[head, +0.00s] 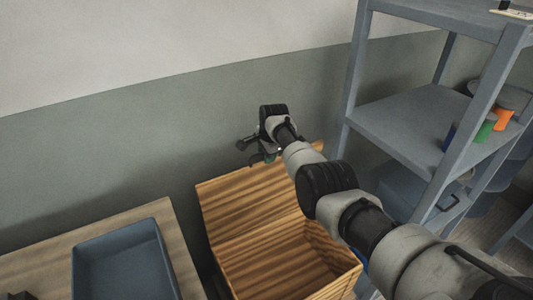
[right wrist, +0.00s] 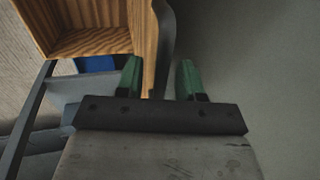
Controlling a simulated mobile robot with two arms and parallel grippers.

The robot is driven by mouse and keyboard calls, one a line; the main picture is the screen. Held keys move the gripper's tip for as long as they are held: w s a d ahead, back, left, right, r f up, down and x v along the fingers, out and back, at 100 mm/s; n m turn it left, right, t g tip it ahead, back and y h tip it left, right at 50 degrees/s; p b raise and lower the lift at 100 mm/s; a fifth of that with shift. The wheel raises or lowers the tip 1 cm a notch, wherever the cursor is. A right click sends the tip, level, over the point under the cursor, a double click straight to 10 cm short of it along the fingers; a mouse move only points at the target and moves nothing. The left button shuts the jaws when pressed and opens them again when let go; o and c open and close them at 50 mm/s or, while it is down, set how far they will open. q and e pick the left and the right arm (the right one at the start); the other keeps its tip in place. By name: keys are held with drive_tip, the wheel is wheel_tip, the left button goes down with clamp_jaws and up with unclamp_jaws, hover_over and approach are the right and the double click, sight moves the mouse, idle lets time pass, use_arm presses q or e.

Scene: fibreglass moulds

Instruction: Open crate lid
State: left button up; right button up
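The wooden crate (head: 285,262) stands at the lower middle of the head view, and its inside shows. Its striped wooden lid (head: 245,205) is raised at the back, tilted toward the wall. My right gripper (head: 254,152) is just above and behind the lid's upper edge. In the right wrist view my right gripper (right wrist: 160,78) has its green fingers apart. A wooden edge (right wrist: 149,50) runs down close beside the left finger; I cannot tell whether they touch. The crate's inside also shows there at the upper left. My left gripper is not in view.
A bench (head: 180,250) with a blue-grey tray (head: 125,262) stands left of the crate. A grey metal shelf (head: 405,125) with several small coloured items stands at the right. The wall (head: 150,150) is close behind. A dark, unclear object (head: 18,296) shows at the lower left edge.

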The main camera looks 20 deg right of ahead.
drive_tip(key=shift+r, duration=0.1)
drive_tip(key=shift+r, duration=0.2)
drive_tip(key=v, duration=1)
drive_tip(key=shift+p, duration=0.4)
drive_tip(key=shift+s, duration=0.15)
